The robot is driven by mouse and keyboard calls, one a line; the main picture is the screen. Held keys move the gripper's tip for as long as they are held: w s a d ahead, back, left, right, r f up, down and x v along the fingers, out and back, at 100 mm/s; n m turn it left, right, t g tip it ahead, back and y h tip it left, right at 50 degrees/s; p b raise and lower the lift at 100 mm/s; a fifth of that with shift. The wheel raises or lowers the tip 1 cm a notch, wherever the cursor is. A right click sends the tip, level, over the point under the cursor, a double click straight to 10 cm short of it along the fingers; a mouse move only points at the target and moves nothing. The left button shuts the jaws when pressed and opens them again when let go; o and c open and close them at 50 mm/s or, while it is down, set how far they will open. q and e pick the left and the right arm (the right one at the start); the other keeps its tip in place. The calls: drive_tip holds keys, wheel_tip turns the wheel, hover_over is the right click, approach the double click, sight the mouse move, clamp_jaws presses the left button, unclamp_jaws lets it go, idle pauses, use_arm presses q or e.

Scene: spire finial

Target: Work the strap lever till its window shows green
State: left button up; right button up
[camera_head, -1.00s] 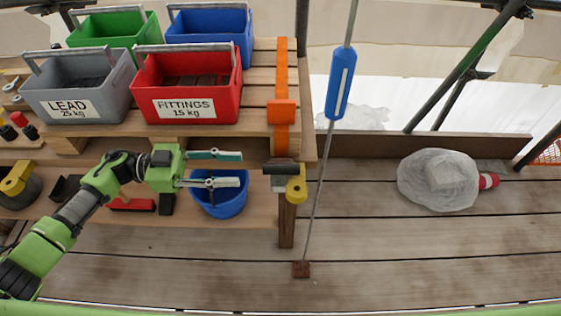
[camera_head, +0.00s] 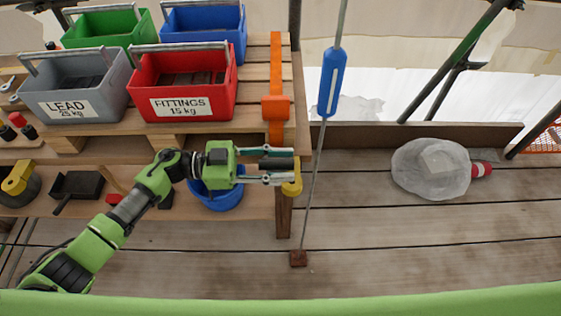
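An orange strap (camera_head: 276,60) runs down over the wooden pallet to an orange block (camera_head: 276,108) at its front edge. Below it a dark grey bar (camera_head: 277,163), seemingly the strap lever, sticks out with a yellow part (camera_head: 292,188) under its right end. My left gripper (camera_head: 280,165) comes in from the left, with one finger above and one below the bar. Its fingers are apart; I cannot tell whether they touch the bar. I cannot make out a window or any green on the strap gear. My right gripper is not in view.
Red (camera_head: 185,105), grey (camera_head: 75,100), green (camera_head: 108,30) and blue (camera_head: 208,35) bins stand on the pallet. A blue bucket (camera_head: 216,197) sits below my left gripper. A thin cable with a blue sleeve (camera_head: 331,82) hangs just right of the strap. Planks at right are mostly clear.

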use_arm(q)
clamp_jaws()
drive_tip(key=shift+s+f+m+b, duration=0.6)
drive_tip(key=shift+s+f+m, duration=0.75)
drive_tip(key=shift+f, duration=0.2)
unclamp_jaws()
drive_tip(key=a, duration=1.2)
